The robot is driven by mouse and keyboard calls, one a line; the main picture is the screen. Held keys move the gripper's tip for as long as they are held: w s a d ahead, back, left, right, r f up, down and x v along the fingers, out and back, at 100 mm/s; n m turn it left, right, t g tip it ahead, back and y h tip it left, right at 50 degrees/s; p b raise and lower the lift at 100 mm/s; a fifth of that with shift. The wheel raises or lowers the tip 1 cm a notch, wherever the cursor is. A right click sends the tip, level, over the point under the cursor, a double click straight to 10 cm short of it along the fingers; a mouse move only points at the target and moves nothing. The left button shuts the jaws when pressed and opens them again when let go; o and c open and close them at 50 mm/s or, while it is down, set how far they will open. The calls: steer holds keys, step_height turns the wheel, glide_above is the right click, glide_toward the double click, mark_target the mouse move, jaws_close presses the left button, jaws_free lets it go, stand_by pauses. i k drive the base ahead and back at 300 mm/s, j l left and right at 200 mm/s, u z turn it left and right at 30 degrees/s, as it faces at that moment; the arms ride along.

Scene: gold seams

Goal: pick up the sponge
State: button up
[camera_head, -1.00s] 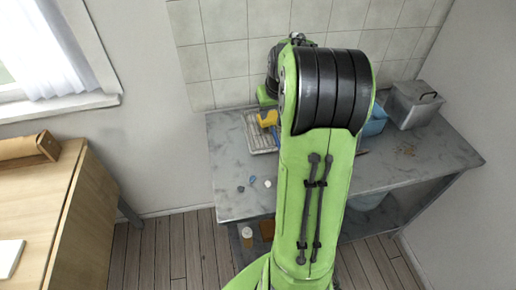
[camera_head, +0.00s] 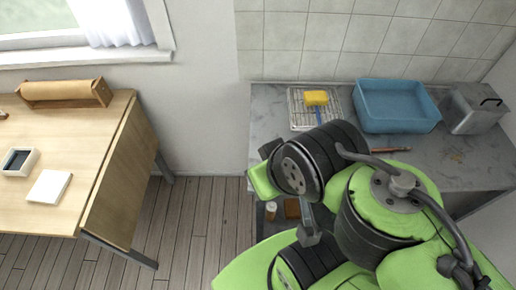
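A yellow sponge (camera_head: 316,98) lies on a wire drying rack (camera_head: 297,122) at the back left of the grey worktop. A blue handle (camera_head: 318,115) runs from it toward the front. My green and black arm fills the lower right of the head view and reaches over the front of the worktop. The sponge is in clear view behind the arm, with a gap between them in the picture. My gripper's fingers cannot be made out; the arm's own links hide them or they lie out of frame.
A blue basin (camera_head: 397,108) and a grey metal box (camera_head: 473,108) stand right of the rack. A reddish-brown stick (camera_head: 390,150) lies in front of the basin. A wooden desk (camera_head: 110,165) stands at left, with open floor between. The tiled wall bounds the back.

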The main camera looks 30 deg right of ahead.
mark_target(319, 98)
steer(key=z, duration=1.3)
